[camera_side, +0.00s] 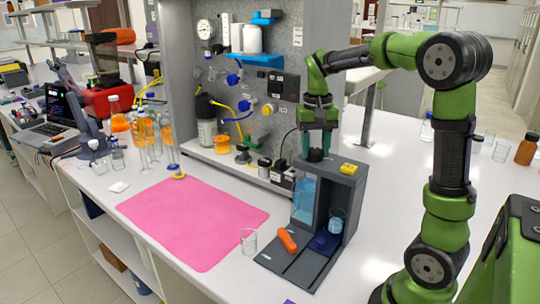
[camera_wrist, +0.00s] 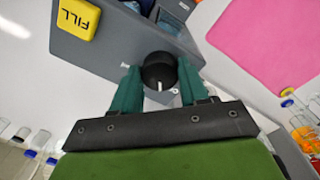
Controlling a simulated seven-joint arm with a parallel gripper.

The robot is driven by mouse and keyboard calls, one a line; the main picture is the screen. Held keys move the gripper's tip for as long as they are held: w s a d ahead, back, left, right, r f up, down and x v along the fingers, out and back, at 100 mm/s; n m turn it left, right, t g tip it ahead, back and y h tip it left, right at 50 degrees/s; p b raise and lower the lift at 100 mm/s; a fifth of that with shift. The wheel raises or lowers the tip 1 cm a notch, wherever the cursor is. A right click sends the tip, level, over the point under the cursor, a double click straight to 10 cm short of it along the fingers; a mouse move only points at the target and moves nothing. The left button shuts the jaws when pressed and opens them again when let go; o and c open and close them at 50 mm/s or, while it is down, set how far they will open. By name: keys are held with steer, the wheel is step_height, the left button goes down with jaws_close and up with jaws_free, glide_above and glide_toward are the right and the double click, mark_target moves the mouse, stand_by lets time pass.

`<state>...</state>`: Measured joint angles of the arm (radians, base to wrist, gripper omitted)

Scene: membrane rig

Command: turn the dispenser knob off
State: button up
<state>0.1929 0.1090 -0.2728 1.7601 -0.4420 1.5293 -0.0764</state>
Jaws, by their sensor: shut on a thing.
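The dispenser (camera_side: 346,187) is a dark grey housing on the white bench, with an open front bay. The knob (camera_wrist: 158,75) is a round black cap on its top, with a white pointer line facing the bottom of the wrist view. In the side view the knob (camera_side: 315,155) is partly hidden by my fingers. My gripper (camera_side: 316,148) reaches down from above, its teal fingers on either side of the knob. In the wrist view my gripper (camera_wrist: 159,70) is shut on the knob. Small white marks beside the knob are too small to read.
A yellow FILL button (camera_wrist: 76,18) sits on the dispenser top close to the knob. A small beaker (camera_side: 337,222) stands in the bay. An orange object (camera_side: 287,240) lies on the base, and a glass beaker (camera_side: 249,241) stands beside it. A pink mat (camera_side: 190,220) lies left.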

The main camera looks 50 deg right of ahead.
mark_target(314, 151)
steer(key=shift+n, duration=1.6)
steer(key=o, duration=1.1)
steer(key=shift+c, duration=0.2)
steer(key=shift+r, duration=0.15)
step_height(314, 151, up, 17)
steer(key=shift+a, duration=0.15)
steer(key=shift+f, duration=0.2)
